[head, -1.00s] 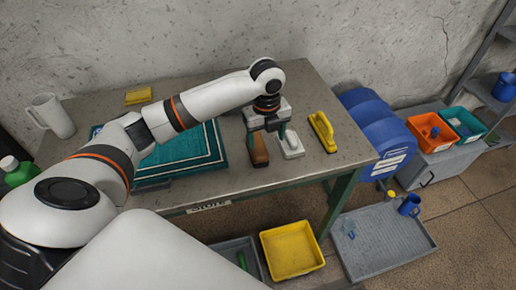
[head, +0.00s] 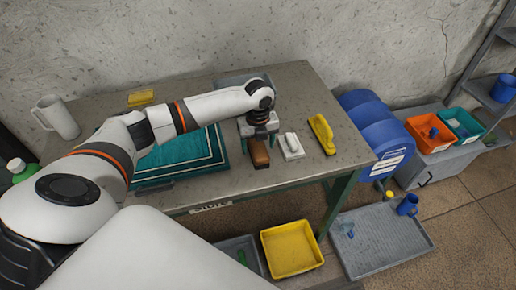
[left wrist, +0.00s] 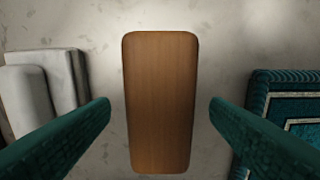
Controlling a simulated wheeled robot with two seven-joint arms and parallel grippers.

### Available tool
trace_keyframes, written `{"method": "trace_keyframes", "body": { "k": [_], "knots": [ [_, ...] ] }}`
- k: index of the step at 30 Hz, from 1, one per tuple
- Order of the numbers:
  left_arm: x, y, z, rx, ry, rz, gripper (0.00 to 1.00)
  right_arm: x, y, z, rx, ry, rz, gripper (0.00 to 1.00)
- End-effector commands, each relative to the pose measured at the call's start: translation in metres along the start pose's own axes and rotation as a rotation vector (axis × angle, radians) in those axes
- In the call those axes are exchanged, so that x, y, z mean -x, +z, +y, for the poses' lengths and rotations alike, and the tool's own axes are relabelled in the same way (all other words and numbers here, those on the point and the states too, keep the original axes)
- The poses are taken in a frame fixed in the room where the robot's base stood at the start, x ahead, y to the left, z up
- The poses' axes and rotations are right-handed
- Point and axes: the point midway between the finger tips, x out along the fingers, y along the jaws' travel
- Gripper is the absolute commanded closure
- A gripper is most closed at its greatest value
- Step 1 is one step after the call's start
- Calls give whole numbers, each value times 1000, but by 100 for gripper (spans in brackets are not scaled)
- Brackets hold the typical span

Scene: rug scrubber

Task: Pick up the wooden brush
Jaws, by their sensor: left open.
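The wooden brush (head: 258,152) lies on the table between the teal rug and a white brush. In the left wrist view its brown wooden back (left wrist: 160,100) is upright in the picture, centred between my two fingers. My left gripper (head: 259,139) is above the brush, its fingers pointing down; in the left wrist view the open gripper (left wrist: 160,115) has one finger on each side of the brush, with a gap on both sides. The gripper and wrist hide the far end of the brush in the head view. My right gripper is not in view.
A white brush (head: 291,146) and a yellow brush (head: 322,134) lie to the right of the wooden one. The teal rug (head: 180,160) lies to the left. A grey tray (head: 232,82) is behind my wrist. A white mug (head: 56,116) stands at the far left.

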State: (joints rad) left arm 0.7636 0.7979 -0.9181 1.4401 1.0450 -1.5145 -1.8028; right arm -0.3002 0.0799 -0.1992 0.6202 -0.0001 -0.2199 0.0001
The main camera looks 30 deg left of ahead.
Motion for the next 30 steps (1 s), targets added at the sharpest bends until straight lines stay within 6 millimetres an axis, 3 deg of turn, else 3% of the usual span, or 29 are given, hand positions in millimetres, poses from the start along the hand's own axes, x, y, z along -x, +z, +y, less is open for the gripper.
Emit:
{"method": "trace_keyframes", "body": {
  "k": [4,12,21,30],
  "knots": [
    [-16,1,0,0,-2,-1,29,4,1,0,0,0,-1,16],
    [-19,0,0,0,0,1,29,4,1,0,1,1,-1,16],
    [-19,0,0,0,0,1,78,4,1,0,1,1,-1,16],
    [-14,0,0,0,1,2,80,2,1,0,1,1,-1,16]
  ]
}}
